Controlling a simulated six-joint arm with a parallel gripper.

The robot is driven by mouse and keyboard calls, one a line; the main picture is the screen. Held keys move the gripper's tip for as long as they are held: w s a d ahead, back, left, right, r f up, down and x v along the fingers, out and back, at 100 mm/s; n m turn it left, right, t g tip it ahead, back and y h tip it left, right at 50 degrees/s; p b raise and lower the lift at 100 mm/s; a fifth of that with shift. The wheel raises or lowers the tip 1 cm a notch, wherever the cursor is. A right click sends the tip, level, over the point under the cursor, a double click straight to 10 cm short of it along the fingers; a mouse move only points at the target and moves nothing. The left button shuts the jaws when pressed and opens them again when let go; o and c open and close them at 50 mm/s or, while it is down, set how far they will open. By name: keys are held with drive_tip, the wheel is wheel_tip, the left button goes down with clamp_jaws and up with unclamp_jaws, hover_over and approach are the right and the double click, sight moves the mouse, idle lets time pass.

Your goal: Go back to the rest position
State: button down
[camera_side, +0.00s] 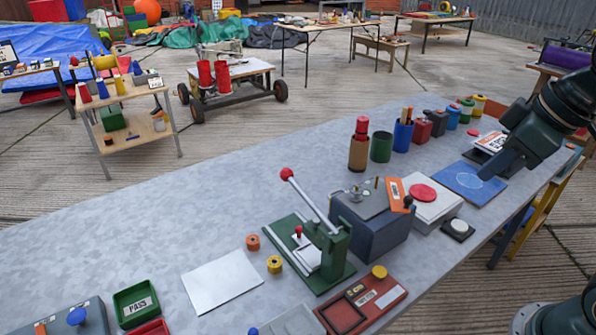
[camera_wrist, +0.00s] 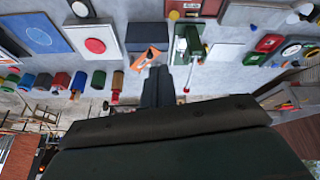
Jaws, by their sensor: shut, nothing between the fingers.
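My gripper (camera_side: 487,176) shows at the right of the side view, angled down to the left over the blue board (camera_side: 463,187). Its jaws are shut with nothing held. In the wrist view the dark fingers of my gripper (camera_wrist: 157,82) lie together at the middle, with the bench and its items beyond them. The gap between the fingertips and the board is hard to judge. The blue board, with a pale circle, also shows in the wrist view (camera_wrist: 25,20) at the upper left.
A green press with a red-knobbed lever (camera_side: 325,255), a dark blue box (camera_side: 372,232) and a white box with a red disc (camera_side: 431,208) stand on the grey bench (camera_side: 120,240). Several cans and cups (camera_side: 381,147) line its far edge. The bench's left part is mostly bare.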

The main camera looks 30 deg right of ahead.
drive_tip(key=s+m, duration=0.2)
drive_tip(key=s, duration=0.1)
drive_tip(key=s+d, duration=0.1)
drive_tip(key=shift+s+f+m+t+h, duration=0.1)
drive_tip(key=shift+s+m+t+h, duration=0.2)
drive_tip(key=shift+m+t, duration=0.1)
